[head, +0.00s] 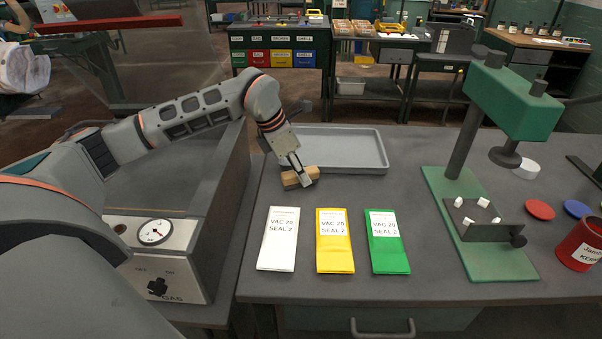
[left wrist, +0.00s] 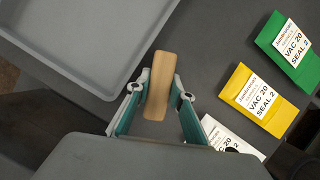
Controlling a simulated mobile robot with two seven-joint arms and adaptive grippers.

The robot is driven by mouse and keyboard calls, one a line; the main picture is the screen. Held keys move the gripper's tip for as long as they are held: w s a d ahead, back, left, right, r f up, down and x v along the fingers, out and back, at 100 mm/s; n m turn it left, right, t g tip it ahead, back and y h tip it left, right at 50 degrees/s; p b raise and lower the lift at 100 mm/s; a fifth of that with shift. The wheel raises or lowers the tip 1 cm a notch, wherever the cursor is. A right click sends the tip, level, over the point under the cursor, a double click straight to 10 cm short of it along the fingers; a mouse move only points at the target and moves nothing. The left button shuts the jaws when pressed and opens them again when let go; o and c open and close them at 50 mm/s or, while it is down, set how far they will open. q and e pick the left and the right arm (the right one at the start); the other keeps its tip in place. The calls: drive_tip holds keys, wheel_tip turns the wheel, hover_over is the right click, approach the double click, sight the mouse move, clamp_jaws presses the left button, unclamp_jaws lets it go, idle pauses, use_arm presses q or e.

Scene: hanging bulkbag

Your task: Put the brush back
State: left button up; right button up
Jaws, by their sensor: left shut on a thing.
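My left gripper (head: 299,173) is shut on the wooden brush (head: 301,178), near the front left corner of the grey tray. In the left wrist view the brush (left wrist: 160,85) shows as a tan wooden block between the two fingers (left wrist: 161,100). It is outside the tray, beside its edge. Its bristles are hidden, and I cannot tell whether it touches the bench. My right gripper is in neither view.
The empty grey tray (head: 372,168) lies behind the gripper. White (head: 279,255), yellow (head: 335,258) and green (head: 388,258) packets lie in front. A green press (head: 470,190) and a red mug (head: 580,246) stand at right. A machine with a gauge (head: 155,232) is at left.

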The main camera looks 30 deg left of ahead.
use_arm(q)
drive_tip(key=o, duration=1)
drive_tip(key=shift+f, duration=0.15)
drive_tip(key=shift+o, duration=0.2)
drive_tip(key=shift+a+r, duration=0.1)
drive_tip(key=shift+r, duration=0.4)
drive_tip(key=p+v, duration=0.1)
drive_tip(key=v, duration=1)
drive_tip(key=shift+s, duration=0.15)
drive_tip(key=shift+r, duration=0.2)
